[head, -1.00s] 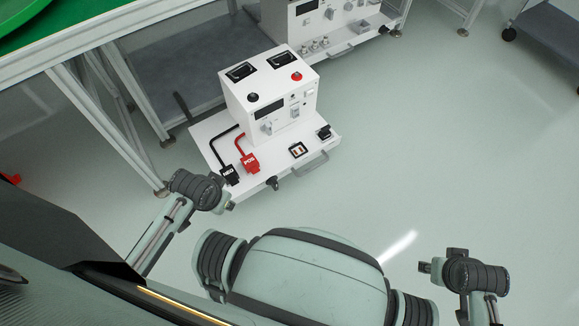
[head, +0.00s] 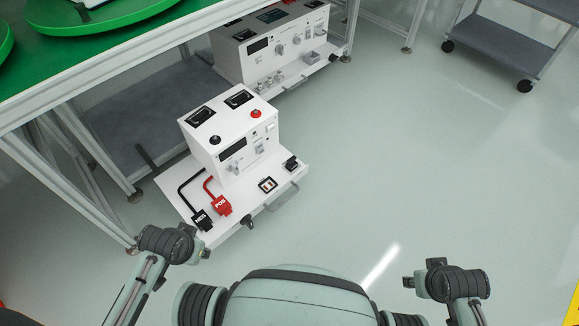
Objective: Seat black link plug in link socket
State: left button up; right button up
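A white power unit (head: 205,150) with dials stands on a white shelf tray (head: 233,228). A small black block (head: 290,163), which looks like the link plug, sits at the tray's right end near a handle. A black-framed square with pale contacts (head: 267,185), which looks like the link socket, lies left of it and shows no plug in it. My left gripper (head: 203,252) is just in front of the tray's lower left corner, apart from both. My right gripper (head: 407,282) is over open floor, well right of the tray. Finger openings are too small to judge.
A black NEG plug (head: 202,220) and a red POS plug (head: 221,205) with cables lie at the tray's left. A green-topped table (head: 110,50) stands behind. Another white unit (head: 270,50) is at the back, a grey cart (head: 500,45) at upper right. The right floor is clear.

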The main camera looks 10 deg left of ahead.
aim_at(226, 128)
jog(key=i+l+u, duration=0.15)
jog(key=u, duration=0.75)
jog(key=i+l+u, duration=0.25)
jog(key=l+u, duration=0.2)
jog(key=l, duration=0.15)
jog(key=l+u, duration=0.25)
jog(key=i+l+u, duration=0.1)
jog(key=l, duration=0.5)
jog(key=i+l+u, duration=0.1)
jog(key=l, duration=0.55)
